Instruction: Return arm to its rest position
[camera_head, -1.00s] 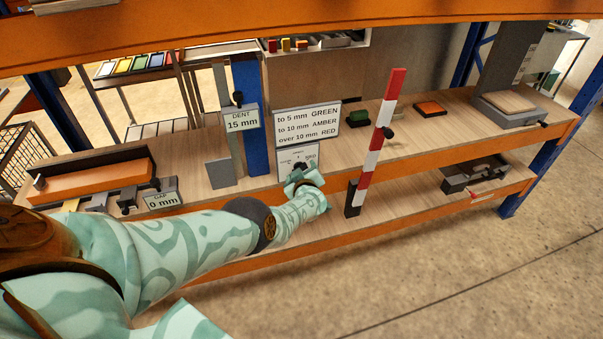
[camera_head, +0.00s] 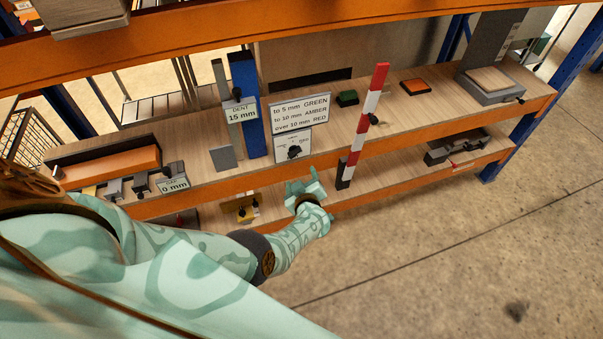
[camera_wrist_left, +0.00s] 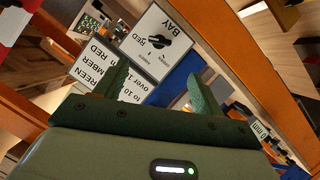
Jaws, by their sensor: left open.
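My left arm comes in from the left in the head view, patterned in pale green. Its gripper (camera_head: 305,188) is open and empty, in front of the shelf edge and just below the dial panel (camera_head: 293,147). In the left wrist view the two dark green fingers (camera_wrist_left: 160,90) stand apart with nothing between them. The dial panel (camera_wrist_left: 160,42) shows beyond the fingers, with its black knob apart from them. My right gripper is in neither view.
The orange shelf beam (camera_head: 400,140) runs close behind the gripper. A red-and-white post (camera_head: 365,120) stands to its right. The "DENT 15 mm" gauge (camera_head: 240,110) and limits sign (camera_head: 300,112) stand on the shelf. Bare floor (camera_head: 440,240) is open at lower right.

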